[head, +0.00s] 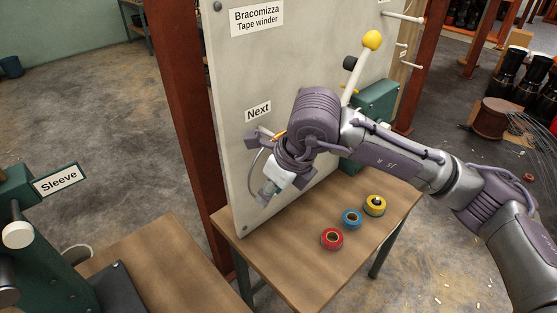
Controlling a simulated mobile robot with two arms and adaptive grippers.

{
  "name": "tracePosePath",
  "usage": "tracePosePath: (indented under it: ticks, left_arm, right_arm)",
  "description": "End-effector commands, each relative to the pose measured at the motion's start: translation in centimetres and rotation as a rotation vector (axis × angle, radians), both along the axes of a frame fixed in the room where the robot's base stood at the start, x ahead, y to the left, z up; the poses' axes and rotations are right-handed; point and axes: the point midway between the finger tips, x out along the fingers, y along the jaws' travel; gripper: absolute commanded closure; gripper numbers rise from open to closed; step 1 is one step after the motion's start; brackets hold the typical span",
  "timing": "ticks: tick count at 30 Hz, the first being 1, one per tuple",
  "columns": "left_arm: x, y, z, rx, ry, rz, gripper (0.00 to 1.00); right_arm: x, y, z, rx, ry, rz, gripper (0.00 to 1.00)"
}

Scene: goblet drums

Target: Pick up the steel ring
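I cannot make out the steel ring for certain. A pale, curved, ring-like edge (80,248) shows at the left, partly hidden behind the green machine marked "Sleeve" (28,240). My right gripper (268,193) is in front of the grey upright panel (235,95), below the "Next" label and above the small wooden table (270,255). Its fingers are small and partly hidden by the wrist, so I cannot tell whether they are open or shut, or whether they hold anything. My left gripper is out of view.
Red (332,239), blue (352,219) and yellow (375,205) tape rolls lie on the small table, right of my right gripper. A yellow-knobbed lever (371,41) stands behind my arm. A rust-red post (185,90) borders the panel. Open floor lies at the left.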

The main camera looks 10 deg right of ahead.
Motion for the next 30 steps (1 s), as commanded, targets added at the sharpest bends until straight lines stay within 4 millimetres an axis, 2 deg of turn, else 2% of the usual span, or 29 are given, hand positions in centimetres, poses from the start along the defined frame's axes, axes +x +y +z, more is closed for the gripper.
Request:
tracePosePath:
  ticks: [5, 13, 18, 24, 30]
  left_arm:
    - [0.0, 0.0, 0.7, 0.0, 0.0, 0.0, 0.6]
    - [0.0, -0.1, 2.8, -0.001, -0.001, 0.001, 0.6]
    - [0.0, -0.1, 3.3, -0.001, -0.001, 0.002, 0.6]
    - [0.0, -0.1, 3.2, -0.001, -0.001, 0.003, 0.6]
    - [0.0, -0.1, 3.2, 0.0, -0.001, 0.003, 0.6]
  right_arm:
    - [0.9, 1.0, 0.1, 0.001, 0.002, 0.001, 0.64]
    - [3.7, 4.2, 0.2, 0.001, 0.002, 0.001, 0.64]
    - [3.8, 4.2, -1.1, 0.0, 0.0, 0.001, 0.64]
    - [3.8, 4.2, -1.2, 0.001, 0.0, 0.001, 0.64]
    - [3.8, 4.2, -1.2, 0.001, 0.0, 0.001, 0.97]
